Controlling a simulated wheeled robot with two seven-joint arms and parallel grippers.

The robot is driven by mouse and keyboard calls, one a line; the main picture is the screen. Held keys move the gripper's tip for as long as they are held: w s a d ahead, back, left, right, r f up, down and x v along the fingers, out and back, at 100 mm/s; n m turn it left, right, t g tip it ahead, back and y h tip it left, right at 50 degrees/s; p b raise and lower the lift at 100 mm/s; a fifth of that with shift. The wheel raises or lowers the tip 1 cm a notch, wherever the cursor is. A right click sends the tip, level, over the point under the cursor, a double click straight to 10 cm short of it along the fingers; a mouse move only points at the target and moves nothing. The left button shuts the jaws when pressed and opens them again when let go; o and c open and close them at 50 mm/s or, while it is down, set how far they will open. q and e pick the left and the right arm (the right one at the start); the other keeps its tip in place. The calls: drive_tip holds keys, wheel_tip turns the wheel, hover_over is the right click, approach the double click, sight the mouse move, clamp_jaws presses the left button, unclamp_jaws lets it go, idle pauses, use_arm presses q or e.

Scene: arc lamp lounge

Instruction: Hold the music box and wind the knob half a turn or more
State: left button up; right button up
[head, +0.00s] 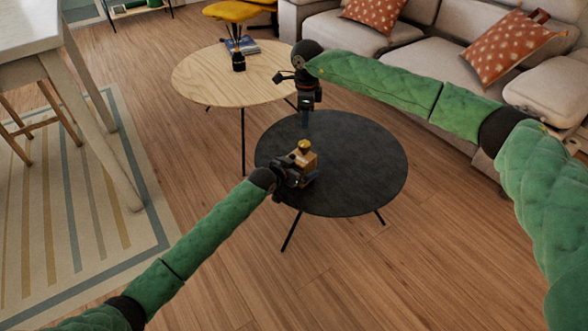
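The small tan music box (309,160) sits on the round black table (365,165), left of its middle. A yellow knob (304,145) shows on its top. My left gripper (294,178) is at the box's left and near side, with dark parts against it; its fingers are too small and dark to tell whether they are closed on it. My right gripper (305,122) points down over the table's far edge, above and behind the box, apart from the knob. Its fingertips are too small to tell whether they are open.
A round light-wood table (205,80) stands behind, with a dark bottle (238,62) and a blue book (245,45) on it. A beige sofa (450,60) is at the back right. The right part of the black table is clear.

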use_arm(q)
drive_tip(key=shift+w+d+f, duration=0.1)
drive_tip(key=shift+w+d, duration=0.05)
drive_tip(key=c, duration=1.4)
